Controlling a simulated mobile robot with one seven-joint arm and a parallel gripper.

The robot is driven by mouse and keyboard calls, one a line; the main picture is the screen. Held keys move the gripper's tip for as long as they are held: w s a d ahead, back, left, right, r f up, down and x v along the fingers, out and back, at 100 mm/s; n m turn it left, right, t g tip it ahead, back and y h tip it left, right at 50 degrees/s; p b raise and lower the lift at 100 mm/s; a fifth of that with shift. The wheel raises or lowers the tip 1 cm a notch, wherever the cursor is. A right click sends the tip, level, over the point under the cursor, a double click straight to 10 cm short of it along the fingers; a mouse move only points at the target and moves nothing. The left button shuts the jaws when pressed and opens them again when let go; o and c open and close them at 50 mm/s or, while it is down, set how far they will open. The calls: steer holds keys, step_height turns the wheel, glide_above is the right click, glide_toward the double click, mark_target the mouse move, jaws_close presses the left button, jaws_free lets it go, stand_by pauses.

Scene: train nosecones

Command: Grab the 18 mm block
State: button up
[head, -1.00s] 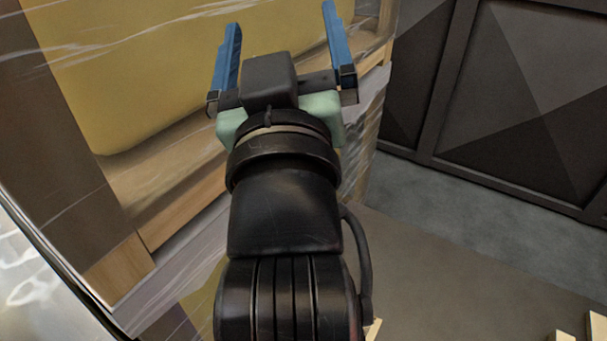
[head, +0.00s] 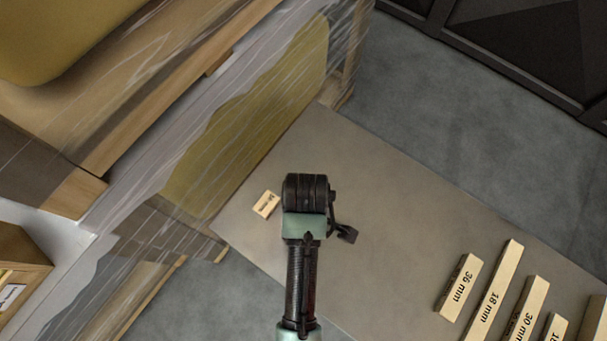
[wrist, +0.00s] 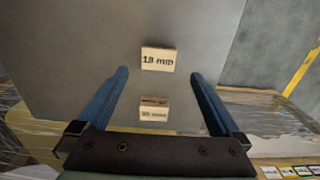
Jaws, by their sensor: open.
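In the wrist view, my gripper (wrist: 160,74) shows two blue fingers spread wide with nothing between them in their grip. A pale wooden block (wrist: 158,59) with a label that seems to read 18 mm lies on the grey surface, in line with the gap between the fingertips. A smaller-looking block (wrist: 154,110) with an unreadable label appears lower, between the fingers in the picture. In the head view, a long block labelled 18 mm (head: 497,285) lies at the lower right. My gripper is hidden there; only arm links show.
In the head view, the 18 mm block lies between a 36 mm block (head: 460,288) and a 30 mm block (head: 530,310). A small block (head: 266,204) lies alone left of my arm. A wrapped pallet load (head: 255,125) stands at the left. The brown-grey surface (head: 400,210) between is clear.

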steer(key=shift+w+a+f+p, duration=0.1)
steer(key=shift+f+p, duration=0.15)
steer(key=shift+f, duration=1.65)
steer(key=shift+w+f+p, duration=0.1)
steer(key=shift+f+p, duration=0.15)
steer(key=shift+f, duration=1.6)
steer(key=c, duration=1.2)
steer(key=shift+c, duration=0.2)
steer(key=shift+r, duration=0.15)
